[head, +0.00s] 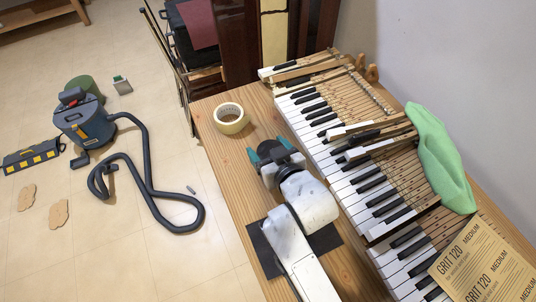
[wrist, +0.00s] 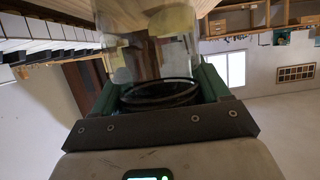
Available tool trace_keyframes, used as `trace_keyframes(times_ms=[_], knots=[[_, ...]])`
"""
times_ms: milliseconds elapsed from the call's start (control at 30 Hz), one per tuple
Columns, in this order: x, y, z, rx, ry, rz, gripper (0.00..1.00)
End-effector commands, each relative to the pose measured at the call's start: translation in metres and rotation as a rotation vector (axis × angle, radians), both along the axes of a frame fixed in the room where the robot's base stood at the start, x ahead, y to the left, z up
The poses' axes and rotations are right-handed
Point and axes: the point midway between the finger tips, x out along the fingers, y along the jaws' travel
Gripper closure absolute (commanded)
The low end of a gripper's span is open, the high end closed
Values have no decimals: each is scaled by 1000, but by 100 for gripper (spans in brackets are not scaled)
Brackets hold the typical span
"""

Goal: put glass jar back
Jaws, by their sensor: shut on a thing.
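A clear glass jar (wrist: 150,55) fills the middle of the wrist view, with a dark ring-shaped end (wrist: 160,94) close to my palm. My gripper (wrist: 160,86) is shut on the jar, one green finger on each side. In the head view my gripper (head: 270,151) is over the wooden bench, left of the piano keys (head: 325,143). There the jar is hard to make out; only a dark shape shows between the fingers.
A tape roll (head: 230,119) lies on the bench (head: 219,156) near my gripper. A dark mat (head: 263,250) lies under my arm. A green cloth (head: 440,158) and sandpaper sheets (head: 485,262) lie right. A vacuum cleaner (head: 84,123) stands on the floor.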

Motion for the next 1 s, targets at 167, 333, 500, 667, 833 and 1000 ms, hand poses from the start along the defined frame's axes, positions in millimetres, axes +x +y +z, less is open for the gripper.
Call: trace_keyframes(times_ms=[167,333,500,667,833,1000], knots=[[-1,0,-22,-2,1,2,72],[-1,0,-26,0,-1,1,72],[-1,0,-26,-1,0,1,72],[-2,0,-29,-2,3,1,19],[-2,0,-29,-2,3,1,3],[-2,0,-29,-2,3,1,0]])
